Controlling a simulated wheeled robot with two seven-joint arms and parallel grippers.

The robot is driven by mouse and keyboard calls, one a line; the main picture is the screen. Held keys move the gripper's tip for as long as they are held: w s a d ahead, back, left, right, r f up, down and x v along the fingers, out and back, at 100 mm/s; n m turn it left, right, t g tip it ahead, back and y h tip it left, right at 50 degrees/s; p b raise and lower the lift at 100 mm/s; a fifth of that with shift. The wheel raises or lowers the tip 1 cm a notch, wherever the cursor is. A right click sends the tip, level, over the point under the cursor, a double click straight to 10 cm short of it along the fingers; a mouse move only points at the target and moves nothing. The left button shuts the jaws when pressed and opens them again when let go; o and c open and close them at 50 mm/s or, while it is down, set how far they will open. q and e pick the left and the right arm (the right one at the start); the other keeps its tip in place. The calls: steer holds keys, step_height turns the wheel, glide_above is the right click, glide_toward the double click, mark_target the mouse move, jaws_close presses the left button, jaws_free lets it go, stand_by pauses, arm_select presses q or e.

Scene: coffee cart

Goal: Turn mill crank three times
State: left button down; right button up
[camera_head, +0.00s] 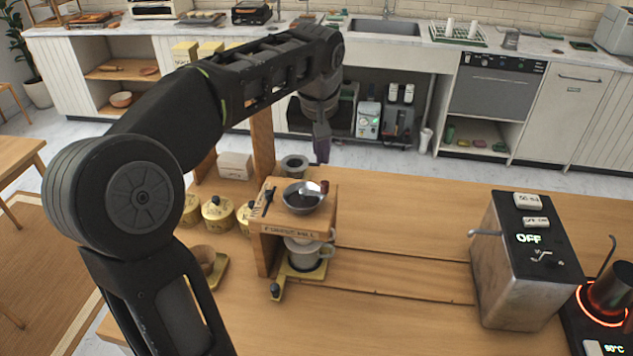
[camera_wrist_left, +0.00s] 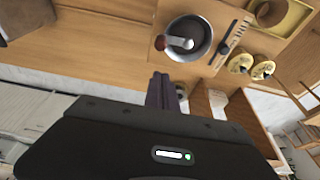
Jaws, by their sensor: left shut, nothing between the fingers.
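The wooden mill stand (camera_head: 290,230) is on the cart top, with a metal bowl (camera_head: 303,196) set in its upper board. My left gripper (camera_head: 322,150) is shut and empty, pointing down behind the mill, apart from the crank. Its closed fingers (camera_wrist_left: 162,90) show below the bowl in the left wrist view. My right gripper is not in view.
A metal box reading OFF (camera_head: 520,270) and a glowing hot plate (camera_head: 603,310) are at right. The cart middle is clear.

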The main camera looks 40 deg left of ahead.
arm_select(q)
steer(key=shift+r, duration=1.5)
